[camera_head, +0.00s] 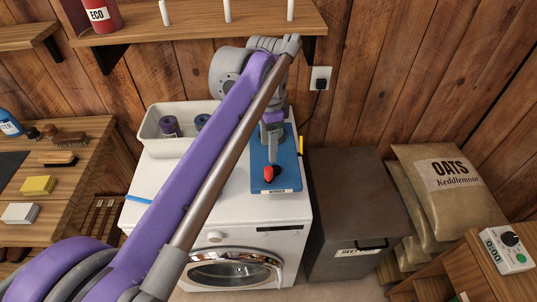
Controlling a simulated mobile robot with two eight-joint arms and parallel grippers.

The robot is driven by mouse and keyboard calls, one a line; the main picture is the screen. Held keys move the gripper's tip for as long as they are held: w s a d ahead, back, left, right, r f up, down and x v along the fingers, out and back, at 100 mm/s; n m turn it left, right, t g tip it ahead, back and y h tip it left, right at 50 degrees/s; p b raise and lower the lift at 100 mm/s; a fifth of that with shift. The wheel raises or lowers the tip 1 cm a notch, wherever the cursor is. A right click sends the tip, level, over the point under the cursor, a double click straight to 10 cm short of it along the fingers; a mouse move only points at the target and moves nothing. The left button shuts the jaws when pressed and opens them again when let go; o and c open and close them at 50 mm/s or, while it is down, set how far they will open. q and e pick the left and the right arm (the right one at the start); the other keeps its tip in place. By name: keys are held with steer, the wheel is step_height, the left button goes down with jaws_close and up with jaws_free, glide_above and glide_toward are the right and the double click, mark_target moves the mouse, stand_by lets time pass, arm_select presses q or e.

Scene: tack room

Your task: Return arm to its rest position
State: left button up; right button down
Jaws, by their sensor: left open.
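My left arm (190,180), purple and grey, reaches from the lower left up to the shelf's height and bends at a grey elbow or wrist joint. From there it hangs down over the white washing machine. Its left gripper (271,158) points down above a blue board or tray (289,160) with a label on its front edge. The gripper is open. A small red and dark object (268,175) lies on the blue board just below the fingertips; contact cannot be told. My right gripper is not in view.
A white bin (152,131) with dark rolls stands on the washing machine (240,215). A shelf (185,22) with pegs hangs above. A dark lidded bin (350,195) and oats sacks (455,185) stand right. A bench (75,180) with brushes is left; a timer (507,250) sits lower right.

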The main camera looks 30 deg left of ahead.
arm_select(q)
steer(key=shift+r, duration=0.5)
steer(key=s+d+f+n+t, duration=0.2)
steer(key=s+d+f+n, duration=0.1)
steer(key=s+f, duration=0.4)
steer(key=s+d+f+n+t, duration=0.3)
steer(key=s+f+n, duration=0.2)
steer(key=s+f, duration=0.3)
step_height(320, 180, down, 4)
steer(key=shift+s+f+n, duration=0.1)
steer(key=shift+s+n, duration=0.2)
